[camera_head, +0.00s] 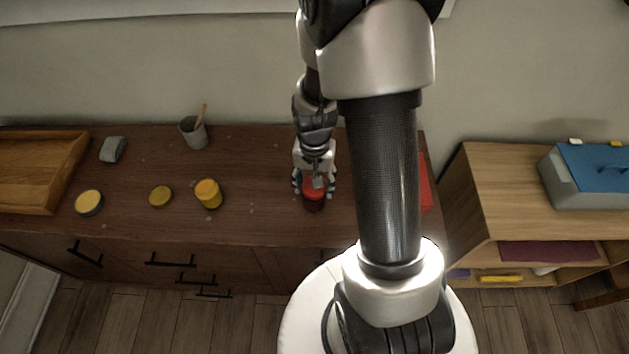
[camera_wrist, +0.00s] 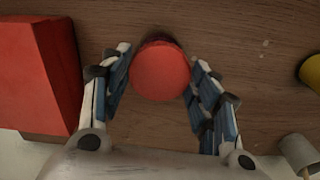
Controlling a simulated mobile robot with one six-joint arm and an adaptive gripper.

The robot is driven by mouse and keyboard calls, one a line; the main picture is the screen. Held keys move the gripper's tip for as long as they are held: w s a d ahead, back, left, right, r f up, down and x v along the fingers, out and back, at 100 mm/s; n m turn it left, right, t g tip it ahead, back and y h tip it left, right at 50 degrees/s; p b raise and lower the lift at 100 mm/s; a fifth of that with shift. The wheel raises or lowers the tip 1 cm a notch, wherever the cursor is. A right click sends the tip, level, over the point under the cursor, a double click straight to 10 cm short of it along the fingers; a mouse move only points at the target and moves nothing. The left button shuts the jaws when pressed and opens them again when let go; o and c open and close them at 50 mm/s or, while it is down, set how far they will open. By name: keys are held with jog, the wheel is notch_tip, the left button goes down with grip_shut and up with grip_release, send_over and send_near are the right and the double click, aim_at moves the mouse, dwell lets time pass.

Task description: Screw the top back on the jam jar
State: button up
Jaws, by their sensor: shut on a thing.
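The jam jar (camera_head: 314,205) is a small dark red jar standing upright near the front of the dark wooden cabinet top. Its round red top (camera_head: 314,191) is over the jar's mouth. In the wrist view the top (camera_wrist: 160,73) fills the space between my fingers, and a dark strip of the jar (camera_wrist: 158,40) shows behind its edge. My gripper (camera_head: 314,186) points down from above and is shut on the red top, one finger on each side. The jar's body is mostly hidden below the top, and I cannot tell how tightly the two are joined.
A yellow jar (camera_head: 208,196), two low round yellow-topped things (camera_head: 160,197) (camera_head: 89,203), a grey cup (camera_head: 194,134), a grey object (camera_head: 113,150) and a wooden tray (camera_head: 38,170) stand left. A red box (camera_wrist: 38,70) is nearby. A shelf unit (camera_head: 490,190) stands right.

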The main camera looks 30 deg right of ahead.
jog(key=shift+f+m, duration=0.1)
jog(key=shift+m, duration=0.2)
jog(key=shift+m, duration=1.5)
jog(key=m, duration=0.3)
jog(key=o, duration=1.2)
jog(key=shift+o, duration=0.2)
jog(key=shift+o, duration=1.4)
